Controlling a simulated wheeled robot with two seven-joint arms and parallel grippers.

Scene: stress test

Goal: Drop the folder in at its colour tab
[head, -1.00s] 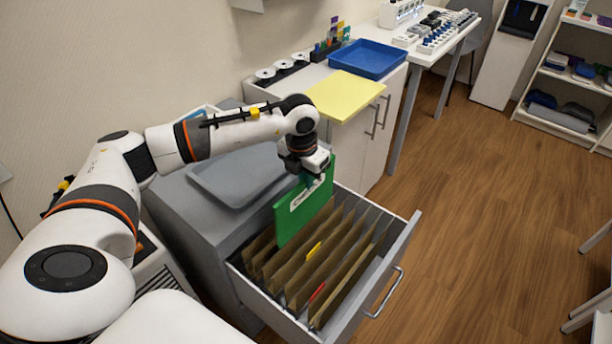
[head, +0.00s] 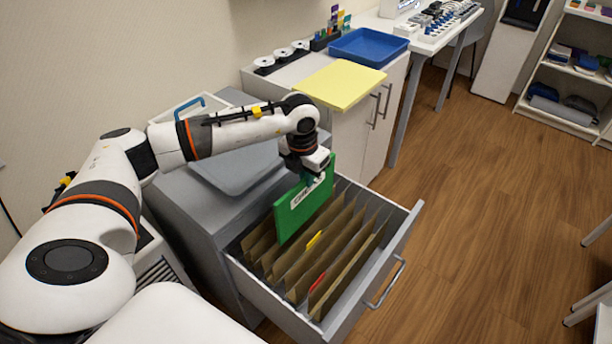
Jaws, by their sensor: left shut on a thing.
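A green folder (head: 298,212) with a white label hangs upright from my left gripper (head: 312,178), which is shut on its top edge. The folder is over the back part of the open drawer (head: 352,313), and its lower edge is close to the tops of the brown dividers (head: 340,262). I cannot tell whether its lower edge is between two dividers. A yellow tab (head: 314,241) and a red tab (head: 317,283) stand on dividers in front of the folder. No green tab shows; the folder may hide it. My right gripper is not in view.
A grey tray (head: 238,166) lies on the cabinet behind the drawer. A white cabinet to the right holds a yellow sheet (head: 340,84) and a blue tray (head: 368,46). The drawer front with its handle (head: 386,284) sticks out over clear wooden floor.

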